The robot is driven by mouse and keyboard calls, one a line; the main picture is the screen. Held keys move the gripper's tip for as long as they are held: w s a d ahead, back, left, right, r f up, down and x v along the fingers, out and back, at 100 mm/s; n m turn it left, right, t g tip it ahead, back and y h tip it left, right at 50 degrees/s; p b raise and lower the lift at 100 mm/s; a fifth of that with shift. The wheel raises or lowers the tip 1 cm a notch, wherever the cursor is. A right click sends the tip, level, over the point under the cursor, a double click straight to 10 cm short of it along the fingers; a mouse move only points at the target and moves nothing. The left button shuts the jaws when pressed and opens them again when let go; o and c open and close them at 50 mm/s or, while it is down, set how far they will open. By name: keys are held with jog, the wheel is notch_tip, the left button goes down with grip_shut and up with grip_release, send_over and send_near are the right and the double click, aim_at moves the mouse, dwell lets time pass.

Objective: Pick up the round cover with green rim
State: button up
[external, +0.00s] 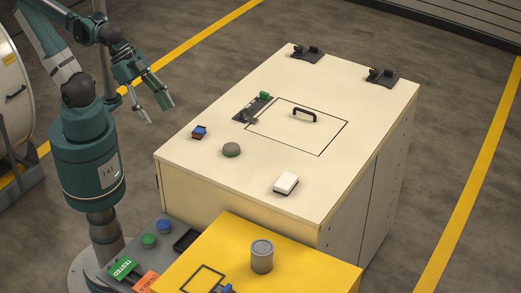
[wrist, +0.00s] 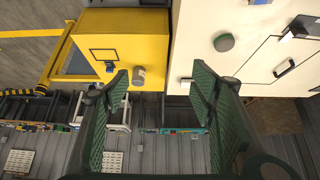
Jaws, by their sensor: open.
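The round cover with green rim (external: 231,149) lies flat on the cream cabinet top, near its left front side. It also shows in the wrist view (wrist: 223,42), near the top and right of centre. My gripper (external: 160,112) is open and empty, raised in the air left of the cabinet and well apart from the cover. In the wrist view its two green fingers (wrist: 161,78) stand wide apart with nothing between them.
On the cream cabinet (external: 240,193), a small blue-and-red block (external: 199,132), a white box (external: 286,183) and a black-handled panel (external: 318,132) surround the cover. A grey cylinder (external: 262,258) stands on the yellow cabinet (external: 310,265) in front. Green (external: 149,241) and blue (external: 163,227) round pieces sit beside it.

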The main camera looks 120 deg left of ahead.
jog(key=shift+w+a, duration=0.1)
jog(key=n+g+p, duration=0.5)
jog(key=n+g, duration=0.2)
jog(key=n, duration=0.8)
send_over(230, 147)
jog(key=f, duration=1.3)
jog(key=shift+d+f, duration=0.1)
jog(key=shift+d, duration=0.25)
jog(key=shift+a+f, duration=0.45)
jog(key=shift+f, duration=0.15)
jog(key=shift+f, duration=1.25)
jog(key=shift+f, duration=0.1)
